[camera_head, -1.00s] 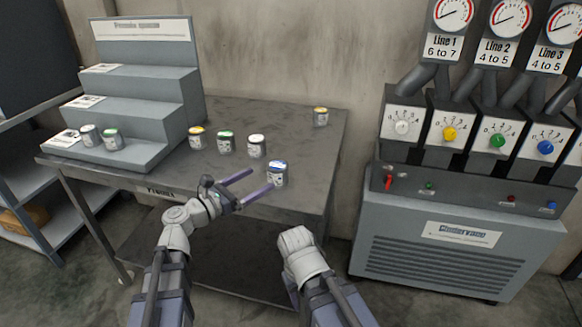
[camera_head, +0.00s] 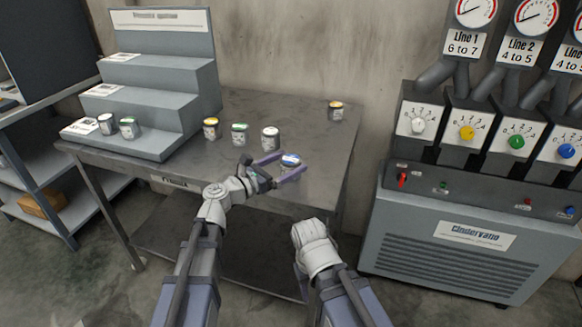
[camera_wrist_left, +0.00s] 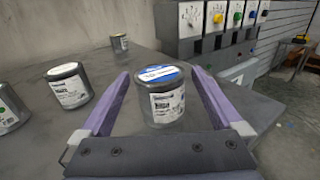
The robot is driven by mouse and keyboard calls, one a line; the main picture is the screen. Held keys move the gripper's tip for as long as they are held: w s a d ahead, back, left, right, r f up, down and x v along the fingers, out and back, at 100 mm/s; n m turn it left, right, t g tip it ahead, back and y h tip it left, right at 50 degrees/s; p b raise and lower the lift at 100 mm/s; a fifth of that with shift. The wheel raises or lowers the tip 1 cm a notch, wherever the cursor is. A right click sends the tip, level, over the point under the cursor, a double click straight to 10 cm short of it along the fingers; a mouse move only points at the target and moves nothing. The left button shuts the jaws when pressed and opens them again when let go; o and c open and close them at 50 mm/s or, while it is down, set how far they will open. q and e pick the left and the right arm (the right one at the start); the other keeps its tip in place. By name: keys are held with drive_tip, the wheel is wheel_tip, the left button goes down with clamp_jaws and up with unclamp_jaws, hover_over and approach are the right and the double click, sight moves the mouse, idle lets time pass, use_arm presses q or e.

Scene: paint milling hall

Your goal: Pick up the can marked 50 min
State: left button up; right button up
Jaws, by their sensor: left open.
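Several small metal cans stand on the grey table. A blue-lidded can (camera_head: 290,161) is at the front right of the row, and in the left wrist view it (camera_wrist_left: 163,95) stands upright between my fingers. Its label print is too small to read. My left gripper (camera_head: 280,165) is open, with one finger on each side of this can. A white-lidded can (camera_head: 270,139), a green-lidded can (camera_head: 240,135) and a yellow-lidded can (camera_head: 211,129) stand to its left. Another yellow-lidded can (camera_head: 336,111) is at the back right. My right gripper is not visible; only my right arm shows.
A grey stepped rack (camera_head: 165,100) holds two cans, white-lidded (camera_head: 106,124) and green-lidded (camera_head: 128,128), on its lowest step. A machine (camera_head: 455,235) with dials and coloured knobs stands right of the table. The table's right and back parts are mostly clear.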

sight(291, 159)
use_arm(q)
drive_tip(key=shift+x, duration=0.8)
drive_tip(key=c, duration=1.5)
wheel_tip(291, 159, up, 10)
drive_tip(key=p, duration=1)
